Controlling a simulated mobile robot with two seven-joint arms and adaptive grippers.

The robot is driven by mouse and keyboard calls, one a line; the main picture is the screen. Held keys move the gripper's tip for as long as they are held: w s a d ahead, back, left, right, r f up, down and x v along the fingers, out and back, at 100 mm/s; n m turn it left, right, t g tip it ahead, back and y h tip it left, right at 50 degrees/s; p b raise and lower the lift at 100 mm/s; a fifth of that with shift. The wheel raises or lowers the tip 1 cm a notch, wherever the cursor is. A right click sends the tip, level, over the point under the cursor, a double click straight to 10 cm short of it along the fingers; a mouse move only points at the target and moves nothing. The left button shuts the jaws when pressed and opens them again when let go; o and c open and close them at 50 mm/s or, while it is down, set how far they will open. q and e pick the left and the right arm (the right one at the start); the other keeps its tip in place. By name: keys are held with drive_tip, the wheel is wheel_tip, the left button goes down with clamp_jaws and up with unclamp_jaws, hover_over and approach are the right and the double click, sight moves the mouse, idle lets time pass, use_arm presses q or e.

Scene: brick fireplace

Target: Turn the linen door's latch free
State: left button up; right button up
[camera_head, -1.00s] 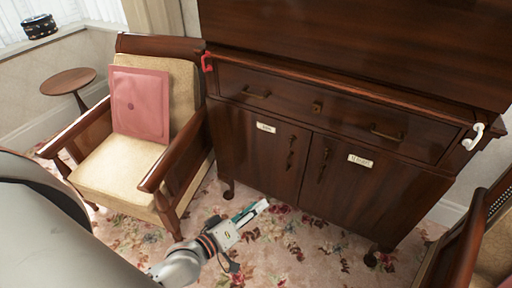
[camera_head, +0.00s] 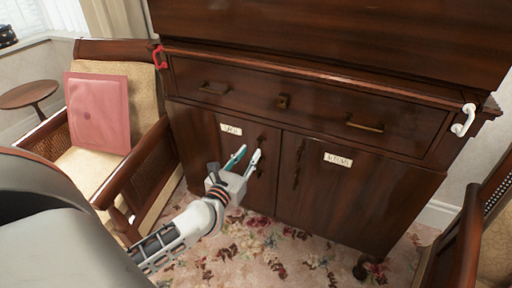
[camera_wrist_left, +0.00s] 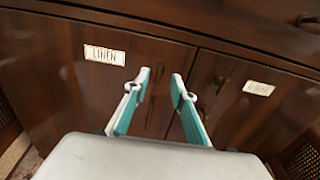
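The linen door (camera_head: 198,135) is the left of two dark wooden cabinet doors and looks closed. Its white label (camera_head: 231,129) reads LINEN in the left wrist view (camera_wrist_left: 105,55). Dark metal fittings, the latch (camera_head: 261,141) among them, sit near its right edge. They also show small and dim between my fingers in the left wrist view (camera_wrist_left: 158,75); I cannot tell the latch's exact angle. My left gripper (camera_head: 248,151) is open and empty in front of them, fingers pointing at the door. I cannot tell whether it touches. My right gripper is out of view.
A second labelled door (camera_head: 350,195) is on the right, with a drawer (camera_head: 300,106) above both. A red hook (camera_head: 159,57) and a white hook (camera_head: 464,120) are at the cabinet's ends. Armchairs stand at left (camera_head: 150,175) and right (camera_head: 465,235). Flowered carpet (camera_head: 265,250) lies in front.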

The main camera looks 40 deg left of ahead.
sight(257, 143)
use_arm(q)
drive_tip(key=x, duration=0.5)
clamp_jaws()
